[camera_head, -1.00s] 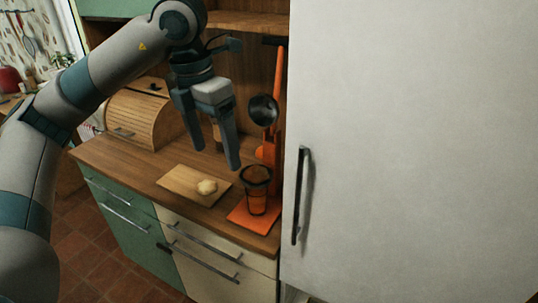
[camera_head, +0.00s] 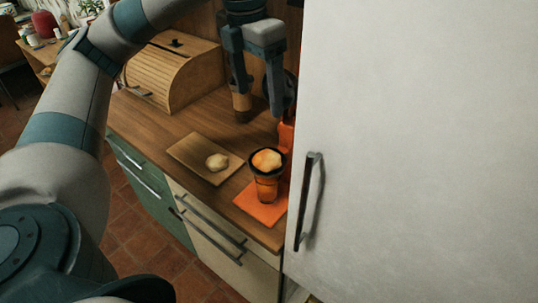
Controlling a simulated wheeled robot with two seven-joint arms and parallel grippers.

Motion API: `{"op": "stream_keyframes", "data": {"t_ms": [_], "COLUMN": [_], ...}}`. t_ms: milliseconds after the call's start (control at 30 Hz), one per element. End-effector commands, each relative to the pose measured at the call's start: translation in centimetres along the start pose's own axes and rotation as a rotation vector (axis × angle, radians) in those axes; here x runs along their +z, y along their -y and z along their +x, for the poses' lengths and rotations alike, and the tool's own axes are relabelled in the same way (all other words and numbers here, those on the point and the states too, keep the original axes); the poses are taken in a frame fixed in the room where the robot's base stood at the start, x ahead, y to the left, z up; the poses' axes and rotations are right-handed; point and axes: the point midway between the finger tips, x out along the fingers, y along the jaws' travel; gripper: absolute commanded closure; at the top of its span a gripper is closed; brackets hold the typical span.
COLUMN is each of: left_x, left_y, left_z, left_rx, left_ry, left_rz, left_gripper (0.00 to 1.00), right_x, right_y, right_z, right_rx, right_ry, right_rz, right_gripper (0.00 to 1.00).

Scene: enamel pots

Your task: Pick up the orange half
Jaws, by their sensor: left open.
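A pale yellow rounded piece (camera_head: 217,162) lies on a wooden cutting board (camera_head: 187,157); I cannot tell whether it is the orange half. My left gripper (camera_head: 258,100) is open, fingers pointing down, above and behind the glass. I see nothing between its fingers. My right gripper is not in view.
A wooden roll-top bread box (camera_head: 172,72) stands at the back left of the counter (camera_head: 140,122). A brown bottle-like object (camera_head: 241,107) stands near the left finger. A tall white fridge (camera_head: 420,140) with a dark handle (camera_head: 308,200) closes off the right side.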

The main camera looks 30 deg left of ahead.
Motion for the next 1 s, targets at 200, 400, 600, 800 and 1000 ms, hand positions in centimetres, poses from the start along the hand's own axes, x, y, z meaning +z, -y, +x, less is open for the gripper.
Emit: {"op": "stream_keyframes", "data": {"t_ms": [200,400,600,800,1000], "left_x": [0.0,-0.1,-0.1,-0.1,-0.1], "left_y": [0.0,0.0,0.0,0.1,0.0], "left_z": [0.4,2.5,6.0,9.5,11.8], "left_rx": [0.0,0.001,0.0,-0.001,-0.001], "left_ry": [-0.001,-0.004,-0.005,-0.004,-0.002], "left_rz": [-0.001,-0.001,-0.002,0.001,0.0], "left_gripper": [0.25,0.25,0.25,0.25,0.25], "right_x": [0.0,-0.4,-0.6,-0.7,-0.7], "right_y": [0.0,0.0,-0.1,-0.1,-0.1], "right_z": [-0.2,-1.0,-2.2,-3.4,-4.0], "right_rx": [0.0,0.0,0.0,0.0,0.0], "right_ry": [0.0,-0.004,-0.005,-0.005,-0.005], "right_rz": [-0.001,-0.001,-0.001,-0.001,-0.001], "right_gripper": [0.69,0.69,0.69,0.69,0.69]}}
